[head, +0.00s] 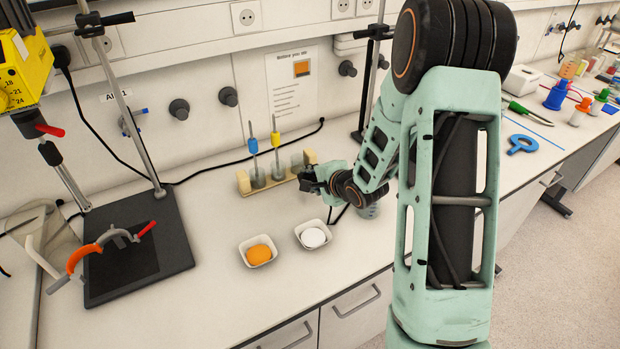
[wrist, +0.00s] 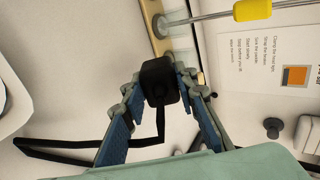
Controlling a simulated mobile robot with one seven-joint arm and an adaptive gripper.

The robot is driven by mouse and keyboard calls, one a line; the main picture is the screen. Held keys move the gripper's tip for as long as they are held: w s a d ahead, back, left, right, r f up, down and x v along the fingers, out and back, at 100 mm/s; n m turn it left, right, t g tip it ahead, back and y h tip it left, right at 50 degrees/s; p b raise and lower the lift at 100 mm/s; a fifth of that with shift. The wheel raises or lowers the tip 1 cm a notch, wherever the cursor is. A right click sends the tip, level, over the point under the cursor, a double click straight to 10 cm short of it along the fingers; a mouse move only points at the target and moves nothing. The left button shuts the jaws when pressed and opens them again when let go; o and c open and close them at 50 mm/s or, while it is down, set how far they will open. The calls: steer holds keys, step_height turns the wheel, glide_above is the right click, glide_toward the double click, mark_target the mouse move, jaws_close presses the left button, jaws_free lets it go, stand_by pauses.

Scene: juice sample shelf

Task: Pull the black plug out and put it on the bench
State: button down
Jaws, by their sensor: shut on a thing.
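My gripper (head: 312,181) is low over the bench (head: 215,215), beside a small wooden rack. In the wrist view, my gripper (wrist: 162,95) is shut on the black plug (wrist: 158,78), a dark block between the two fingers. A black cord (wrist: 90,150) hangs from the plug and loops to the left. The plug is clear of any socket. In the head view it is small and dark at the fingertips, and I cannot tell whether it touches the bench.
The wooden rack (head: 243,184) holds glass vials and blue- and yellow-topped rods. Two white dishes, one with an orange item (head: 259,254) and one with a white item (head: 313,238), stand in front. A black-based stand (head: 180,240) is left. Bare bench lies between.

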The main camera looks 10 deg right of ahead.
steer(key=shift+f+b, duration=0.3)
steer(key=shift+f, duration=0.3)
steer(key=c, duration=1.5)
jaws_free()
steer(key=shift+o, duration=0.2)
steer(key=v, duration=1.2)
